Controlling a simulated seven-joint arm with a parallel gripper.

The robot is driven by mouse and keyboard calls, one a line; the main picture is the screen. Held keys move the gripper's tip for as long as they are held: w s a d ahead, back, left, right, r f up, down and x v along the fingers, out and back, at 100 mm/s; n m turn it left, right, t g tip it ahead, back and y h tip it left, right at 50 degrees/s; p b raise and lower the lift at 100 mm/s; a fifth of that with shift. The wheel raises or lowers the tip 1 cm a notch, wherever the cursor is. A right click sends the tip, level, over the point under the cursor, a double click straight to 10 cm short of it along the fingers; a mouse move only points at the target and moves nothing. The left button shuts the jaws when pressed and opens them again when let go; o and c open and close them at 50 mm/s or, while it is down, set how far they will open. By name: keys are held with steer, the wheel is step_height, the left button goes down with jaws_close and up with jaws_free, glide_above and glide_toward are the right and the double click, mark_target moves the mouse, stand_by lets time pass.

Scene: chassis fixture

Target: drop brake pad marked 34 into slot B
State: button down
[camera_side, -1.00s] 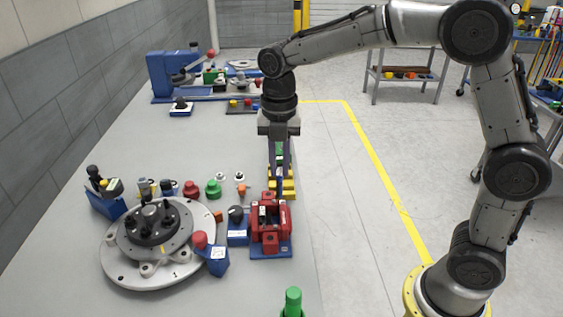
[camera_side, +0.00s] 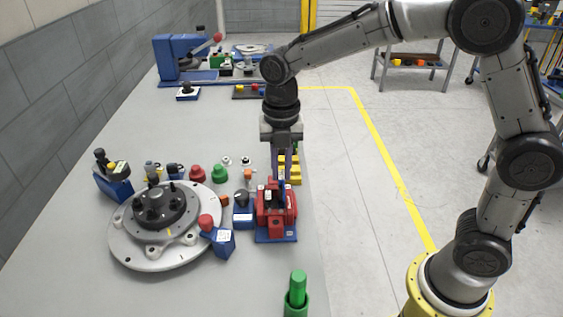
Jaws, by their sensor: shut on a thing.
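A red fixture block (camera_side: 264,217) with upright parts and gaps stands on a blue base (camera_side: 276,238) near the table's right edge. My gripper (camera_side: 281,186) points straight down over it, with its fingertips at the level of the block's top. It is shut on a brake pad, mostly hidden between the fingers. The number on the pad and the slot letters are too small to read. I cannot tell whether the pad has entered a slot.
Yellow stepped blocks (camera_side: 295,171) stand just behind the fixture. A blue block with a dark knob (camera_side: 243,215) is close on its left. A round grey turntable (camera_side: 130,245) fills the left. A green cylinder (camera_side: 298,288) stands in front. Bare table lies between.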

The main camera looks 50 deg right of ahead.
mark_target(281, 187)
steer(key=shift+f, duration=0.3)
steer(key=shift+f, duration=1.1)
steer(key=shift+f, duration=0.8)
steer(key=shift+f, duration=0.6)
stand_by(0.8)
steer(key=c, duration=1.2)
jaws_free()
